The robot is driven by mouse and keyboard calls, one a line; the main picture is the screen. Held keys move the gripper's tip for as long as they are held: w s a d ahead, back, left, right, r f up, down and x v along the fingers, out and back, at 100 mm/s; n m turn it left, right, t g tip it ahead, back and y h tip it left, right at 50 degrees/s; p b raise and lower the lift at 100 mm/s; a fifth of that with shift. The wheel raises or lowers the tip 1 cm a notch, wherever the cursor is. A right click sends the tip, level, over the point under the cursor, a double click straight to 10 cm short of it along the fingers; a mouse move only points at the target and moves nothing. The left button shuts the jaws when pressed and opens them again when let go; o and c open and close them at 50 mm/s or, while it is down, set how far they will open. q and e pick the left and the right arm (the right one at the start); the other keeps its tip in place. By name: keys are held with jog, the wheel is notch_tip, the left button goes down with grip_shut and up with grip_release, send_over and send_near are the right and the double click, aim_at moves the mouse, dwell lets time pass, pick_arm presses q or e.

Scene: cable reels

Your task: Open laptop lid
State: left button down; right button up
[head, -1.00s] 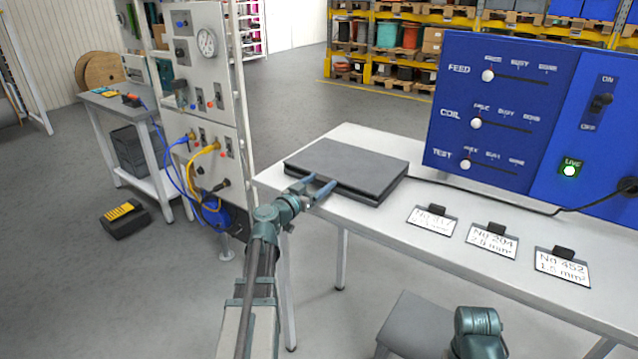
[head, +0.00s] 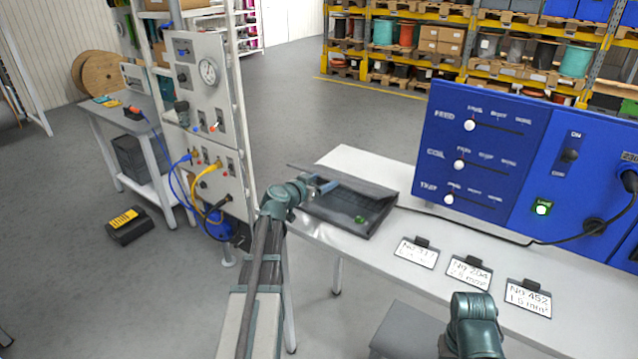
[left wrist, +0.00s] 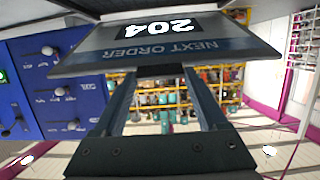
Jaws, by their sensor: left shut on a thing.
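The dark grey laptop stands at the left end of the white table in the head view. Its lid (head: 352,182) is raised part way, tilted over the base (head: 345,217), whose keyboard partly shows. My left gripper (head: 324,187) is shut on the lid's front edge, at its left part. In the left wrist view the gripper (left wrist: 160,72) holds the lid's edge, and the lid's lit screen (left wrist: 165,38) reads "NEXT ORDER" and "204" upside down. My right arm shows at the bottom right of the head view, but its gripper does not.
Several label cards (head: 469,272) lie on the table (head: 420,288) to the right. A blue control panel (head: 490,150) stands behind them, with a black cable. A grey stool (head: 398,332) is in front.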

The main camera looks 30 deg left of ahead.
pick_arm(q)
jog(key=w+r+p, duration=0.1)
jog(key=r, duration=0.1)
jog(key=w+r+p, duration=0.3)
jog(key=r+p, duration=0.1)
jog(key=shift+w+d+r, duration=0.1)
jog(key=shift+w+r, duration=0.1)
jog(key=shift+r, duration=0.15)
jog(key=w+r+p, duration=0.4)
jog(key=w, duration=0.7)
jog(key=w+d+r+p, duration=0.1)
jog(key=w+r+p, duration=0.3)
jog(key=w, duration=0.7)
jog(key=shift+d, duration=0.25)
jog(key=c, duration=1.5)
grip_release()
jog(key=shift+w+d, duration=0.1)
jog(key=shift+w, duration=0.5)
jog(key=shift+c, duration=0.2)
jog(key=o, duration=0.5)
jog(key=shift+s, duration=0.25)
jog(key=shift+c, duration=0.2)
jog(key=o, duration=1.1)
jog(key=shift+d+f, duration=0.1)
